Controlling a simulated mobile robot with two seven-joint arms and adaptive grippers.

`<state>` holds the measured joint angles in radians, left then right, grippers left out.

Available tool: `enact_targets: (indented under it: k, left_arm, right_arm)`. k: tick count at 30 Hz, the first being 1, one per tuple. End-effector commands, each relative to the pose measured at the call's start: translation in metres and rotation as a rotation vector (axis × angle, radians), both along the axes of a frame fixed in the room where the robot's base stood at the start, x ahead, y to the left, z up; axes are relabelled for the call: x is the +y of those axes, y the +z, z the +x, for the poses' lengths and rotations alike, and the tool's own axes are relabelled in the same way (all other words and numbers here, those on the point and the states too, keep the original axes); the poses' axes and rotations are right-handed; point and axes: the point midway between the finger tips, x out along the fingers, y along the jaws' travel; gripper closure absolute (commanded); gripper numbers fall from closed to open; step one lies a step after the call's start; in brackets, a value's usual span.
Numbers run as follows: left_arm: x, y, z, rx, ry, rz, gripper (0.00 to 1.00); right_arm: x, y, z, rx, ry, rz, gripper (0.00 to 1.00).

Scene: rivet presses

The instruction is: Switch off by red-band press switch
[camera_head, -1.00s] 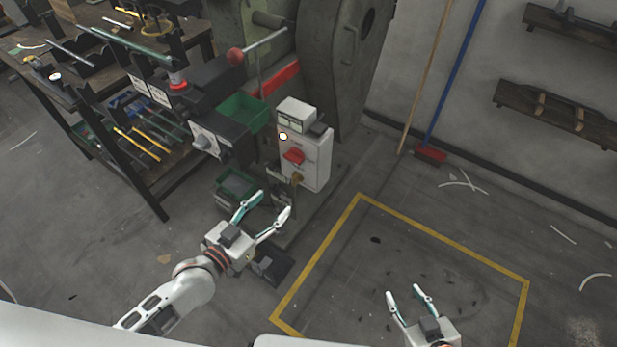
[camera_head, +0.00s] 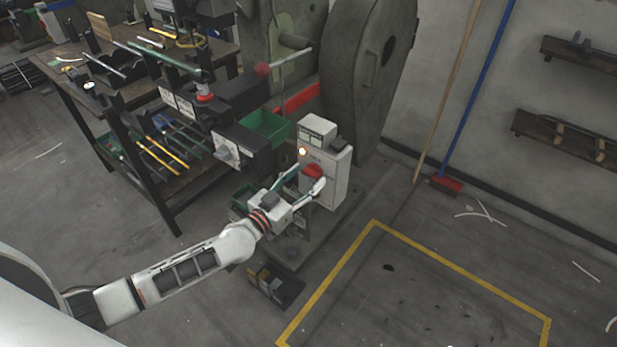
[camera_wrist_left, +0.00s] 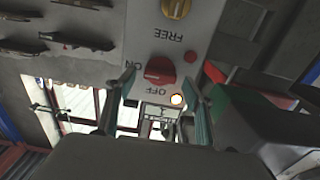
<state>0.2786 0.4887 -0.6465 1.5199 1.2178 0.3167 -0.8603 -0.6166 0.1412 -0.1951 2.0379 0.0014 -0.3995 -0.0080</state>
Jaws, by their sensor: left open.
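The press with the red band (camera_head: 297,99) has a white switch box (camera_head: 340,180) on its front. A red rotary switch (camera_head: 313,171) sits on the box face, and the left wrist view shows this red switch (camera_wrist_left: 159,70) upside down between ON and OFF labels. A lit lamp (camera_head: 302,152) glows beside it. My left gripper (camera_head: 306,182) is open in front of the box, fingers pointing at the red switch. In the wrist view its fingers (camera_wrist_left: 165,88) stand either side of the switch, and I cannot tell whether they touch it. My right gripper is out of view.
A yellow knob (camera_wrist_left: 176,8) marked FREE is on the same box. A green bin (camera_head: 265,128) and a grey control box with a knob (camera_head: 226,153) are left of it. A tool bench (camera_head: 172,215) stands further left. Yellow-lined floor (camera_head: 375,224) lies clear at right.

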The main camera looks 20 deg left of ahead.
Motion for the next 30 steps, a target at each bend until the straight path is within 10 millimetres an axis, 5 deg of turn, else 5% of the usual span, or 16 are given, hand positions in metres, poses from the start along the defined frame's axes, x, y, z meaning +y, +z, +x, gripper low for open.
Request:
enact_targets:
  k: [12, 18, 30]
  left_arm:
    - [-0.0041, 0.0002, 0.0113, 0.000, 0.000, 0.000, 0.47]
    - [-0.0042, 0.0002, 0.0112, 0.000, 0.000, 0.000, 0.86]
    - [-0.0039, 0.0002, 0.0110, 0.018, 0.000, -0.051, 0.86]
  right_arm:
    - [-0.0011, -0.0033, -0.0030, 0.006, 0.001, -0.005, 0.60]
    - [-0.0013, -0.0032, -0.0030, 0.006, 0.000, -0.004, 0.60]
    - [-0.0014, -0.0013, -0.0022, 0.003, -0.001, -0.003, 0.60]
